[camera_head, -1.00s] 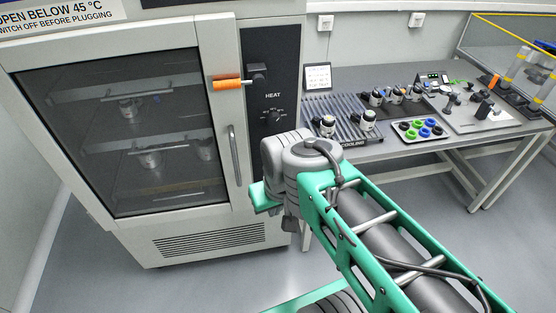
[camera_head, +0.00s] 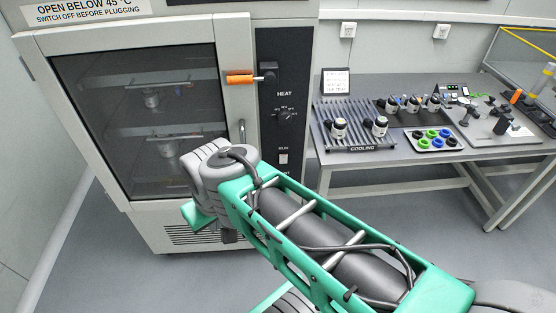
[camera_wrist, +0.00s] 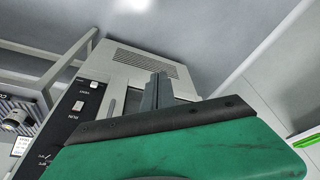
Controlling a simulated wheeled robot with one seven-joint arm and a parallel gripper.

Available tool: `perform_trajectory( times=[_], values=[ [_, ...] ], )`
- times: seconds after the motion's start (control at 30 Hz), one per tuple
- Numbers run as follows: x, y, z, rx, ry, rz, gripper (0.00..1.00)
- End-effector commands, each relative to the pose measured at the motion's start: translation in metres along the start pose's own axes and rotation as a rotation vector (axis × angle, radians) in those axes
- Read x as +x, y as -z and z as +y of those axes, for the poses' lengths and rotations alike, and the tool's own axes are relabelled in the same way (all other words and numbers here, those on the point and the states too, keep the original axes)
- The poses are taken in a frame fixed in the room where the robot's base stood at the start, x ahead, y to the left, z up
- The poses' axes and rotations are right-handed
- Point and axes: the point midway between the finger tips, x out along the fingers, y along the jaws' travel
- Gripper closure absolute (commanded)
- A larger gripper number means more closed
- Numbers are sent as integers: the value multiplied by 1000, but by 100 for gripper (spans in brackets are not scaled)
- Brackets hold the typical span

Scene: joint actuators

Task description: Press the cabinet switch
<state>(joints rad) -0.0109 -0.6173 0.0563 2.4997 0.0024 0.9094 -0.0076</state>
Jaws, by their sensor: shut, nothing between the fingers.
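The cabinet (camera_head: 140,228) is a grey oven with a glass door. Its black control panel (camera_head: 270,45) carries a dial (camera_head: 286,115) under the word HEAT and a small pale switch (camera_head: 284,158) below it. In the head view my arm hides most of the gripper.
An orange handle (camera_head: 240,79) sticks out at the door's edge. To the right, a grey table (camera_head: 450,165) bears a ribbed cooling rack (camera_head: 335,110), a tray of coloured rings (camera_head: 432,139) and other parts. The floor in front is clear.

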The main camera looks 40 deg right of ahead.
Motion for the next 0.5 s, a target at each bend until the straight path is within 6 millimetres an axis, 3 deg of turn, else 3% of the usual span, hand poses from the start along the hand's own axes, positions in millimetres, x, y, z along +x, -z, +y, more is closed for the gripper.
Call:
perform_trajectory(
  times=[0.17,0.27,0.37,0.47,0.5],
  values=[
    [5,4,4,-10,2,3,100],
    [23,22,23,-72,16,19,100],
    [52,52,66,-197,37,63,100],
    [81,78,137,-358,42,142,100],
    [92,82,169,-425,36,177,100]
  ],
)
